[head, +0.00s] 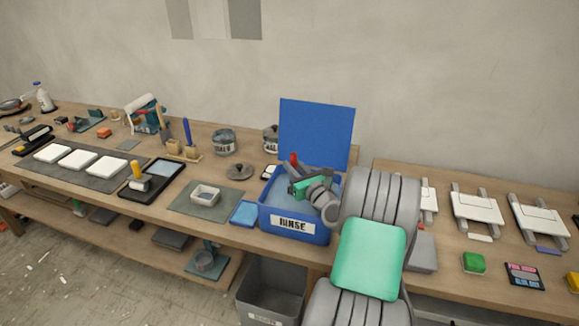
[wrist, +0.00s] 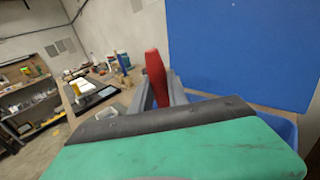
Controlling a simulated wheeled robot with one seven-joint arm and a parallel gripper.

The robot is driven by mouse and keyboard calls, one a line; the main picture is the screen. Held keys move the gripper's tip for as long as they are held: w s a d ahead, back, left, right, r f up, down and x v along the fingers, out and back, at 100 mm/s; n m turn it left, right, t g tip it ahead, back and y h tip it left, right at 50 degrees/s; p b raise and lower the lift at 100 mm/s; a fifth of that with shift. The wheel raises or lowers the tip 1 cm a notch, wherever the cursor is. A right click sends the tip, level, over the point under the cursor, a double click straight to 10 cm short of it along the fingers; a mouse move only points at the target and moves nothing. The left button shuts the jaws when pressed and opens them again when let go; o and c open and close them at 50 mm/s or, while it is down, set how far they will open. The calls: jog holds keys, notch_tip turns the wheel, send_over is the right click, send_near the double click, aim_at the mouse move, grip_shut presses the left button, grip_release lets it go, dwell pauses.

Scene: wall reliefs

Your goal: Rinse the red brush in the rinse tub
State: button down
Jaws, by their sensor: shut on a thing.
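The blue rinse tub (head: 268,220), labelled RINSE, stands at the front edge of the bench with its blue lid or back panel (head: 318,132) upright behind it. My gripper (head: 296,174) is over the tub's opening, low near its rim. It is shut on the red brush (head: 293,158), whose red end sticks up above the fingers. In the wrist view the red brush (wrist: 155,75) stands between the grey fingers, with the blue panel (wrist: 240,50) to its right. The lower part of the brush is hidden, so I cannot tell whether it touches the water.
White boards in frames (head: 477,207) lie to the right. A grey bin (head: 270,285) is below the tub.

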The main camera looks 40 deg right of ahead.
jog(key=s+d, duration=0.4)
jog(key=s, duration=0.2)
jog(key=shift+d+b, duration=0.3)
jog(key=shift+b, duration=0.1)
jog(key=w+a+p, duration=0.1)
jog(key=w, duration=0.1)
jog(key=w+a+p, duration=0.1)
jog(key=w+a, duration=0.1)
jog(key=w+a+p, duration=0.1)
jog(key=w+a, duration=0.1)
jog(key=shift+w+r, duration=0.1)
jog(key=shift+w, duration=0.15)
jog(key=shift+w+a, duration=0.25)
jog(key=shift+w, duration=0.1)
